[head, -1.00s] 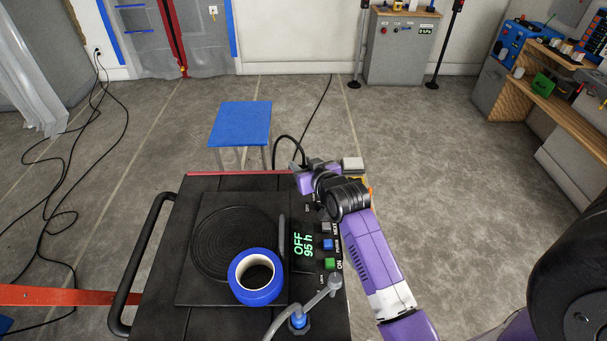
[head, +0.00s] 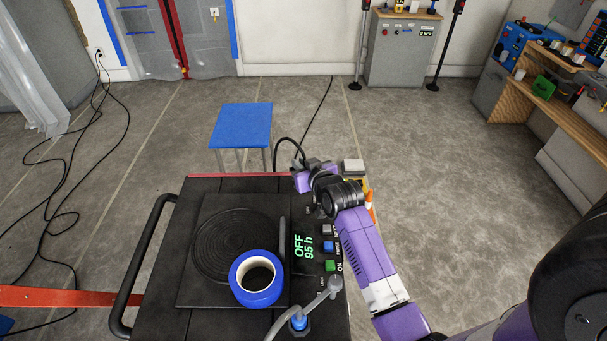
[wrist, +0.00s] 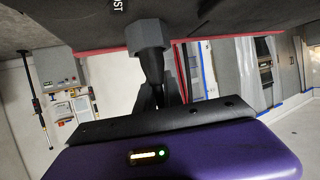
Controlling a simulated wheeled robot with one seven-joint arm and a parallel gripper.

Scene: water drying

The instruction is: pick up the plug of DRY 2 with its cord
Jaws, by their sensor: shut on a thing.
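The dark machine (head: 190,250) fills the lower middle of the head view, its display reading OFF 95 h. My gripper (wrist: 160,92) is at the machine's far right corner; its purple hand shows in the head view. A black cord (head: 282,143) arches up beside the hand, beyond the far edge. In the wrist view a grey hexagonal piece with a black tapered neck, seemingly the plug (wrist: 148,36), runs down between my dark fingers, which are shut on it. The machine's face is close behind it. The fingertips are hidden in the head view.
A blue tape roll (head: 256,278) and a grey hose (head: 318,302) are on the machine. A blue-topped stool (head: 241,125) stands beyond it. A small orange cone (head: 370,206) shows right of my arm.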

